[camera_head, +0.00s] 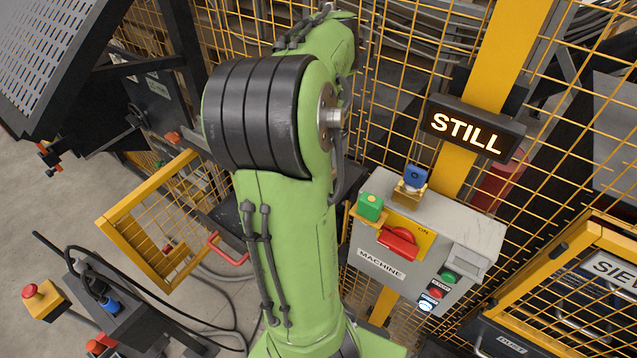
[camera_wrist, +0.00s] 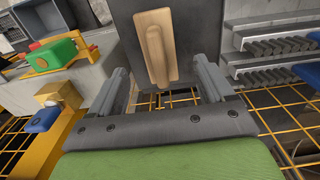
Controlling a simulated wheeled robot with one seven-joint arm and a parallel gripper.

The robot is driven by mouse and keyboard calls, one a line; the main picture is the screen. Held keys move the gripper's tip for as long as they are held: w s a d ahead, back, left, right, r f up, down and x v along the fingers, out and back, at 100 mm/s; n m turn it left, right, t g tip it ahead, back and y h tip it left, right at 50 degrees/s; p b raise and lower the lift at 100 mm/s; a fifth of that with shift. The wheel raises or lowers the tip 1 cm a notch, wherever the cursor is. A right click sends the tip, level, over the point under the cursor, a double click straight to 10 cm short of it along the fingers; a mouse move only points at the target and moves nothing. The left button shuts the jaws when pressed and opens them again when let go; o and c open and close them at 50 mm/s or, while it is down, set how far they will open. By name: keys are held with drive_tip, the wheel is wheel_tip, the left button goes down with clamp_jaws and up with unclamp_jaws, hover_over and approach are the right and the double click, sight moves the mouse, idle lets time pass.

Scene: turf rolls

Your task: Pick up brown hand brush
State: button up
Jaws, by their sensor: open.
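In the wrist view, the brown hand brush (camera_wrist: 158,48) is a light wooden block with a raised long handle. It stands out against a dark flat panel (camera_wrist: 200,30), with its handle running roughly up and down the picture. My gripper (camera_wrist: 159,68) is open, with one grey finger to the left of the brush's lower part and one to the right. The brush shows beyond and between the fingers, and nothing is held. I cannot tell how far the fingertips are from it. In the head view I see neither the brush nor my gripper; my green arm fills the middle.
The grey machine box (camera_head: 425,245) with a red switch, green block and blue padlock is right of my arm. Yellow mesh fencing (camera_head: 400,90) stands behind. A lit STILL sign (camera_head: 468,133) hangs on a post. A grey rack (camera_wrist: 270,45) is right of the brush.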

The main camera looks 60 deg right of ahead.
wheel_tip(320, 180, down, 6)
drive_tip(key=shift+r+b, duration=0.15)
drive_tip(key=shift+b, duration=0.4)
drive_tip(key=shift+s+r, duration=0.1)
drive_tip(key=shift+c, duration=1)
drive_tip(key=c, duration=1.1)
wheel_tip(320, 180, up, 10)
drive_tip(key=p, duration=0.4)
drive_tip(key=shift+r, duration=0.1)
